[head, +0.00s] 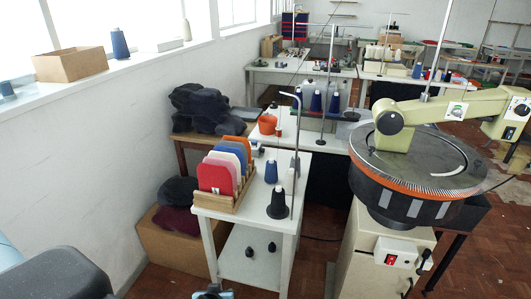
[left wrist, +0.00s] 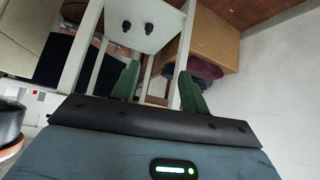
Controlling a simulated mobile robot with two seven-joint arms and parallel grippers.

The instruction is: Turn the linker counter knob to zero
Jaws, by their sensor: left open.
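The linker (head: 418,165) is the round machine at the right of the head view, with a dark dial, an orange ring and a pale green arm. Its beige stand carries a white box (head: 397,253) with a red switch; I cannot make out the counter knob. In the left wrist view part of the dial (left wrist: 10,125) shows at the left edge, with the white box (left wrist: 32,97) above it. My left gripper (left wrist: 158,88) is open, its two green fingers apart with nothing between them. It is well away from the linker.
A white table (head: 228,214) with colored panels in a wooden rack (head: 228,199) and yarn cones stands left of the linker. Its lower shelf (left wrist: 165,30) holds two small dark cones. A cardboard box (head: 178,245) sits by the wall. Red-brown floor shows between table and linker stand.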

